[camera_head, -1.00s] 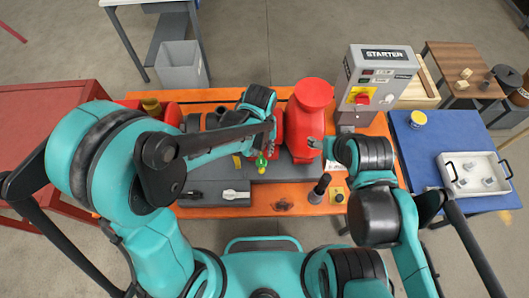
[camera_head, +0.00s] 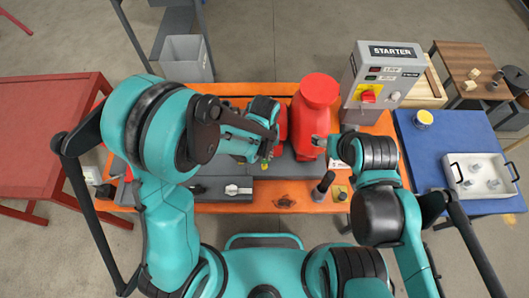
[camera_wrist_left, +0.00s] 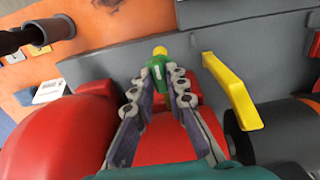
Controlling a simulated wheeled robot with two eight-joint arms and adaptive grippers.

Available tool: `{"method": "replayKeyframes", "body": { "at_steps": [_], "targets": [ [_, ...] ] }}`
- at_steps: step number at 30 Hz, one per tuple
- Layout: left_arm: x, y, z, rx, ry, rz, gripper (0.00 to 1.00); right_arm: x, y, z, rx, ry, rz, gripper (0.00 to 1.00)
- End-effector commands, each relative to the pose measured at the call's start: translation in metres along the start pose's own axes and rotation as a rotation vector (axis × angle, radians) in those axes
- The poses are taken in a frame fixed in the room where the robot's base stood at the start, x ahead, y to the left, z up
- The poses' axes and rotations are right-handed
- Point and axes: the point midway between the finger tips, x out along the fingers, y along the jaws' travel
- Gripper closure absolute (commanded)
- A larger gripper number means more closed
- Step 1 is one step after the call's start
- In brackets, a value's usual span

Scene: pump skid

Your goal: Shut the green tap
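The green tap (camera_wrist_left: 157,68) shows in the left wrist view as a green handle with a yellow end, above a red body. My left gripper (camera_wrist_left: 160,80) has one finger on each side of the green handle, and the fingers look spread, with slight gaps beside it. In the head view my left gripper (camera_head: 268,150) covers most of the tap, and only a small yellow-green bit (camera_head: 265,165) shows. My right gripper (camera_head: 322,141) is beside the red pump body, and its fingers are too small to judge.
A yellow lever (camera_wrist_left: 235,95) stands right of the tap. The tall red pump body (camera_head: 316,105) and the grey starter box (camera_head: 379,75) are to the right on the orange skid (camera_head: 225,92). A dark upright post (camera_head: 323,185) stands near the front edge.

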Motion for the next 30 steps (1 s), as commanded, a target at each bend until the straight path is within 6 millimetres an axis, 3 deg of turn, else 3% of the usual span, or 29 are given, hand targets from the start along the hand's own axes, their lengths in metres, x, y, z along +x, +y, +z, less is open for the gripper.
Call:
{"method": "replayKeyframes", "body": {
  "at_steps": [14, 30],
  "targets": [
    [0.001, 0.0, 0.0, 0.118, 0.0, 0.0, 1.0, 0.009, 0.0, 0.006, 0.0, 0.0, 0.0, 0.36],
    [0.002, 0.0, 0.0, 0.602, 0.0, 0.0, 1.0, 0.033, 0.0, 0.024, 0.0, 0.0, 0.0, 0.36]
  ]
}}
